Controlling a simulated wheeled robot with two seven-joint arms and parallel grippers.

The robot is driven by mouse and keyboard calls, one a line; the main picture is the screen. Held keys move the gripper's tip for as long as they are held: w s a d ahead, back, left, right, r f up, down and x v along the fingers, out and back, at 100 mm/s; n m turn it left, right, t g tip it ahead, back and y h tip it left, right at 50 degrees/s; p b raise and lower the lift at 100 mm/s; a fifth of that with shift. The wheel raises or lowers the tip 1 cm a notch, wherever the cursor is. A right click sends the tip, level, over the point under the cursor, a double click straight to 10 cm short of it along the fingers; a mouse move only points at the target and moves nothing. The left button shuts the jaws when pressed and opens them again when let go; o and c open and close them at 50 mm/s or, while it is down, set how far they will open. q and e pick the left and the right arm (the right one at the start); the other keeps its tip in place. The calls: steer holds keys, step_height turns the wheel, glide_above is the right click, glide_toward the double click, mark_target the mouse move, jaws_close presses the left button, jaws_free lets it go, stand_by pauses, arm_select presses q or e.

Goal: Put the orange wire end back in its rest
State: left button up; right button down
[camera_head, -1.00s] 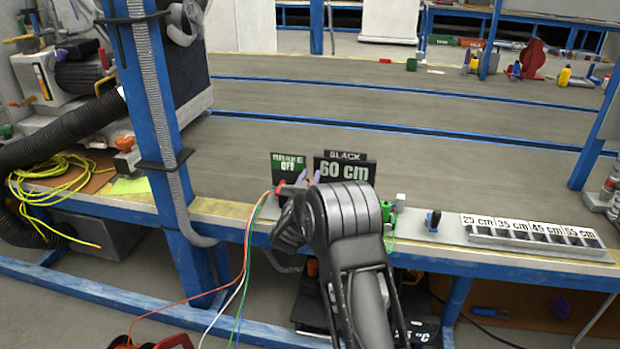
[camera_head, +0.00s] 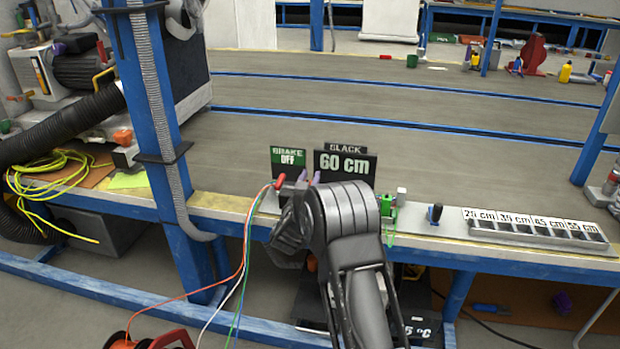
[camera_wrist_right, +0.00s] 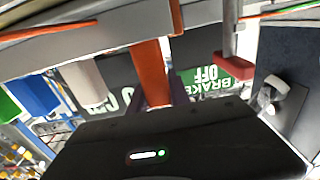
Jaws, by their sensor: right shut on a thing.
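My right gripper (camera_head: 312,178) is at the front edge of the bench, just in front of the SLACK 60 cm sign. The arm hides most of it in the head view. In the right wrist view its dark purple fingers (camera_wrist_right: 160,92) are shut on an orange piece, which I take as the orange wire end (camera_wrist_right: 152,72). A red end (camera_head: 279,182) sits beside the gripper on the left; it also shows in the right wrist view (camera_wrist_right: 232,66). The rest under the orange end cannot be made out clearly. My left gripper is not in view.
The BRAKE OFF sign (camera_head: 288,160) and SLACK 60 cm sign (camera_head: 345,166) stand close behind. A green piece (camera_head: 388,212) is right of the gripper. A labelled tray (camera_head: 535,232) lies farther right. Loose wires (camera_head: 243,262) hang at left, beside a blue post (camera_head: 158,110).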

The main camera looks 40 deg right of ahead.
steer(key=shift+s+f+b, duration=0.2)
steer(key=shift+f+b, duration=0.7)
steer(key=shift+r, duration=0.15)
steer(key=shift+w+r+p, duration=0.15)
steer(key=shift+r+p, duration=0.8)
steer(key=shift+r, duration=0.4)
steer(key=shift+p, duration=0.3)
stand_by(1.1)
steer(key=shift+f+b, duration=1)
steer(key=shift+b, duration=0.25)
